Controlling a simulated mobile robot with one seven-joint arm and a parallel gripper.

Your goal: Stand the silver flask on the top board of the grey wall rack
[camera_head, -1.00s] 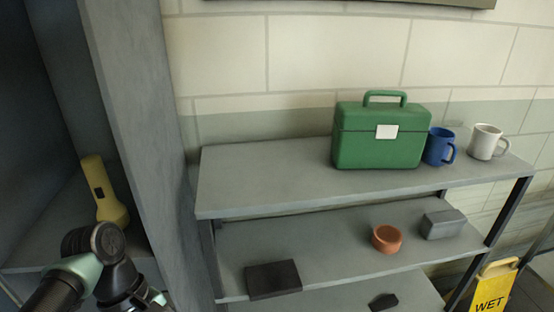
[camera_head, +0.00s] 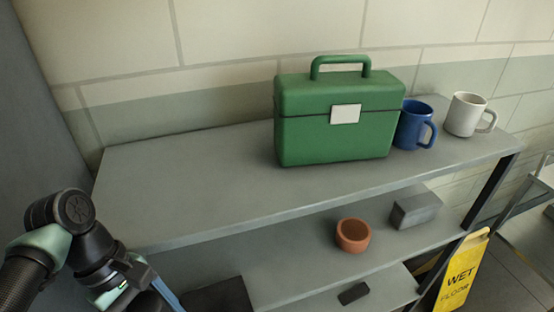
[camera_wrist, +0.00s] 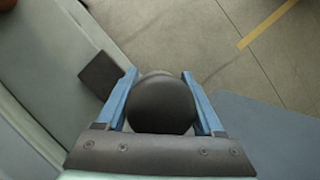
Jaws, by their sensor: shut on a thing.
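The grey wall rack's top board (camera_head: 200,185) runs across the head view, with a wide bare stretch left of the green box. In the wrist view, my gripper (camera_wrist: 159,84) is shut on a dark grey, rounded thing (camera_wrist: 163,106) between its blue fingers. I take this to be the top of the silver flask; its silver body is hidden. In the head view, my arm is at the lower left, beside the rack's left end. The fingertips and the held thing are cut off by the bottom edge there.
A green box (camera_head: 335,135), a blue mug (camera_head: 412,126) and a white mug (camera_head: 464,115) stand on the top board's right part. Below are an orange pot (camera_head: 353,235), a grey block (camera_head: 413,211) and dark blocks. A yellow wet-floor sign (camera_head: 462,275) stands at the right.

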